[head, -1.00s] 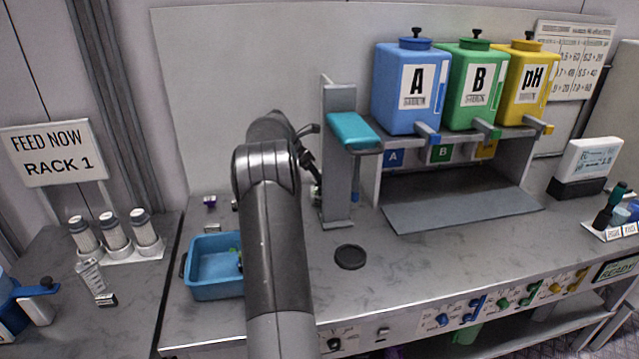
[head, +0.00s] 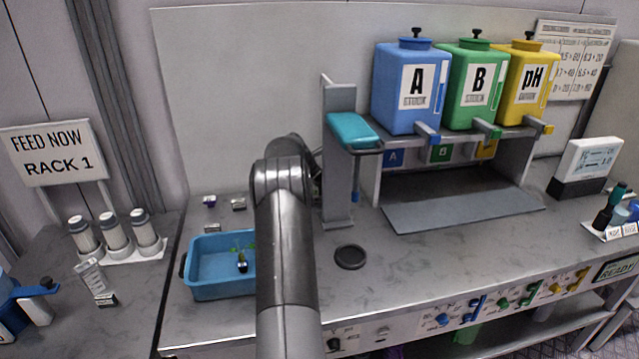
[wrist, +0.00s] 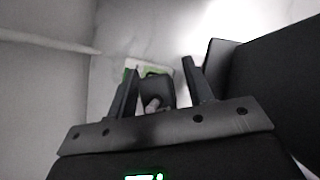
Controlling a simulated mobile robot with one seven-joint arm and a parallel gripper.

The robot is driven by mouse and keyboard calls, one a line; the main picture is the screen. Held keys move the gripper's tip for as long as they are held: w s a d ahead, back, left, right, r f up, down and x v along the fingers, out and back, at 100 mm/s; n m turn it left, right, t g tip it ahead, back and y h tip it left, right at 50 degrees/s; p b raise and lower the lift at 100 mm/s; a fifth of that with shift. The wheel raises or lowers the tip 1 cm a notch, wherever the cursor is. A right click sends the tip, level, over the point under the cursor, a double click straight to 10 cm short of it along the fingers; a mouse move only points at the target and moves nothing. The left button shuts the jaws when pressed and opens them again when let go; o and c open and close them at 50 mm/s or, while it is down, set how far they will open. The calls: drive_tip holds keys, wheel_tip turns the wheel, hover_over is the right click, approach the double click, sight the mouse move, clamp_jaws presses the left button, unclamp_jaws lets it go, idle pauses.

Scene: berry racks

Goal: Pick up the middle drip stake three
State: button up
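In the wrist view my gripper (wrist: 159,66) is open, its two dark fingers well apart. A dark rounded object (wrist: 156,88) with a small grey part shows between or beyond the fingers. I cannot tell whether it is a drip stake or whether it touches a finger. A pale and green patch (wrist: 134,70) lies just behind it. In the head view my arm hides my gripper. No drip stake with the number three can be made out there.
A blue tub (head: 215,293) holds a small green plant in a dark pot (head: 242,263). Small blocks (head: 239,204) lie behind it. A grey post with a teal-topped arm (head: 352,130) stands right of my arm. A black disc (head: 350,257) lies on the bench, with clear bench around it.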

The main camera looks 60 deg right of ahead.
clamp_jaws()
drive_tip(key=shift+r, duration=0.15)
drive_tip(key=shift+r, duration=0.2)
wheel_tip(320, 180, up, 3)
drive_tip(key=w+a, duration=0.3)
drive_tip(key=a, duration=0.5)
drive_tip(key=w+a, duration=0.4)
drive_tip(key=a, duration=0.4)
drive_tip(key=s+d+r+n+t, duration=0.1)
drive_tip(key=s+d+r+n, duration=0.15)
drive_tip(key=d, duration=0.65)
drive_tip(key=s+d+r+n+t, duration=0.1)
drive_tip(key=s+d+r+n, duration=0.15)
drive_tip(key=d, duration=0.65)
drive_tip(key=f, duration=0.8)
drive_tip(key=shift+w+d+f, duration=0.1)
drive_tip(key=shift+w+f, duration=0.1)
